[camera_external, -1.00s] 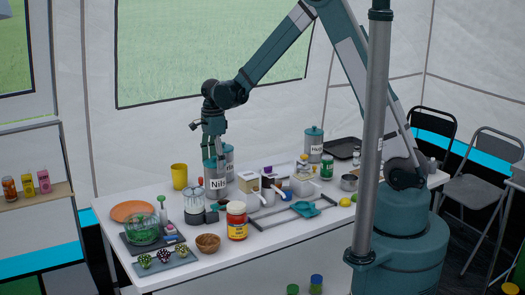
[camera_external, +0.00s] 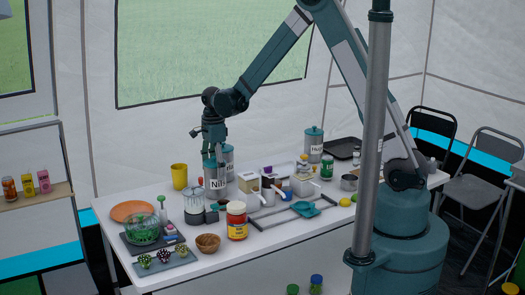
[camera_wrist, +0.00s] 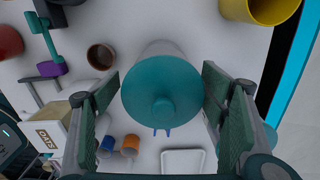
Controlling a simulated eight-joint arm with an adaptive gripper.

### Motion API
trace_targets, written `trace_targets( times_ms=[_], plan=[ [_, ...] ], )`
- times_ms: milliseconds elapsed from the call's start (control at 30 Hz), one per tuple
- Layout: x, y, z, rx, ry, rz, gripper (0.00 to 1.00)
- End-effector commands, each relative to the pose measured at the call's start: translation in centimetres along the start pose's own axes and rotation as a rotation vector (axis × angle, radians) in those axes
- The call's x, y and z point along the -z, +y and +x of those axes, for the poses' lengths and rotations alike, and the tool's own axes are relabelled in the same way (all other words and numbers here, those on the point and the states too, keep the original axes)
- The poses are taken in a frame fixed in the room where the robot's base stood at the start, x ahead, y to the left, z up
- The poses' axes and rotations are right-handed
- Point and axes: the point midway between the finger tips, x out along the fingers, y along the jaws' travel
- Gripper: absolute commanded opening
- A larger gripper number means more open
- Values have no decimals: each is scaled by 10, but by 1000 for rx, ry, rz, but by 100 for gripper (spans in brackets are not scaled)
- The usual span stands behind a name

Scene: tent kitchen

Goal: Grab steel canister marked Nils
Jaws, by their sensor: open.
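The steel canister marked Nils (camera_external: 215,187) stands upright on the white table, with a white label on its front. Its round teal lid with a small knob (camera_wrist: 162,90) fills the middle of the wrist view. My gripper (camera_external: 214,154) is above this canister, pointing down. In the wrist view my gripper (camera_wrist: 161,98) is open, with one finger left of the lid and one right of it. The canister's lower body is mostly hidden under the lid there.
Another steel canister (camera_external: 229,160) stands close behind, and a third labelled one (camera_external: 313,147) is farther right. White boxes stand to the right.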

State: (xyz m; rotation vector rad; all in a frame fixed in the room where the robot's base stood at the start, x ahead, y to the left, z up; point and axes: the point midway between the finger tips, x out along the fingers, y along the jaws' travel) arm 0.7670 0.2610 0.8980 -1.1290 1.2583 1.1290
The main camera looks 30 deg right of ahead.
Motion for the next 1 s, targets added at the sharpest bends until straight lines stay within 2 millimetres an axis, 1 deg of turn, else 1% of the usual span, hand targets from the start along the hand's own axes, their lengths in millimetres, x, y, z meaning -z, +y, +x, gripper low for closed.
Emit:
trace_targets(
  times_ms=[300,433,600,1000],
  plan=[
    [1,-3,33,0,0,0,71],
    [0,-4,43,0,0,0,71],
    [1,-3,47,0,0,0,71],
    [1,-3,47,0,0,0,71]
  ],
)
